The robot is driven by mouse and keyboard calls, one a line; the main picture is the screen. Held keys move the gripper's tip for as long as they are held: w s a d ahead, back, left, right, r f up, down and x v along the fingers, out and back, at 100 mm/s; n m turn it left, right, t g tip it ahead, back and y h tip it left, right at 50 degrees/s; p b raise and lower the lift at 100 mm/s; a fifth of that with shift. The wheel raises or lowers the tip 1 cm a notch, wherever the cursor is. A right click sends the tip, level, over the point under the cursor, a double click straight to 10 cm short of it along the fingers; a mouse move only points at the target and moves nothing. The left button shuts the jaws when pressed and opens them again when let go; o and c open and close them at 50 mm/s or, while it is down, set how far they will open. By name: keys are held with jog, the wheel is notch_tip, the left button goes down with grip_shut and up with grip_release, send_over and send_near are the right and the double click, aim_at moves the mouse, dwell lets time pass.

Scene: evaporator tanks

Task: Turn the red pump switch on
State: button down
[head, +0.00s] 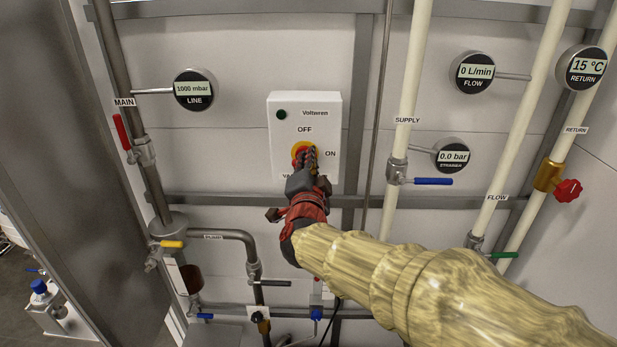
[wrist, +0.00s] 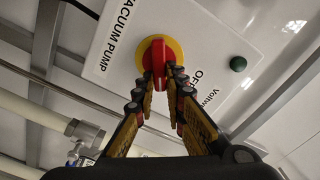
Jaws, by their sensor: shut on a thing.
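The red pump switch (wrist: 155,57) is a red rotary handle on a round yellow plate (wrist: 174,46), on the white control box (head: 327,112). OFF is printed above it and ON to its right in the head view. In the wrist view the handle lies nearer the line of the VACUUM PUMP lettering than toward OFF. My gripper (head: 308,158) is at the switch, and its fingers (wrist: 160,82) are shut on the handle's end. In the head view the fingers cover much of the switch (head: 296,150).
A dark green lamp (head: 281,114) sits on the box. Gauges, including LINE (head: 194,89) and FLOW (head: 474,72), flank it. A red-handled valve (head: 122,131) is left; a blue-handled valve (head: 432,181) is right. Pipes run below.

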jog(key=shift+d+f+m+b, duration=0.1)
jog(key=shift+f+m+b, duration=0.1)
jog(key=shift+m+b, duration=0.95)
jog(key=shift+a+f+m+b, duration=0.1)
jog(key=shift+f+m+b, duration=0.1)
jog(key=shift+m+b, duration=0.95)
jog(key=shift+d+f+m+b, duration=0.1)
jog(key=shift+f+m+b, duration=0.1)
jog(key=shift+m+b, duration=0.95)
jog(key=shift+b, duration=0.4)
jog(key=c, duration=1.9)
grip_release()
jog(key=shift+o, duration=0.3)
jog(key=shift+r, duration=0.1)
jog(key=s, duration=1.2)
jog(key=shift+a, duration=0.2)
jog(key=shift+n, duration=0.25)
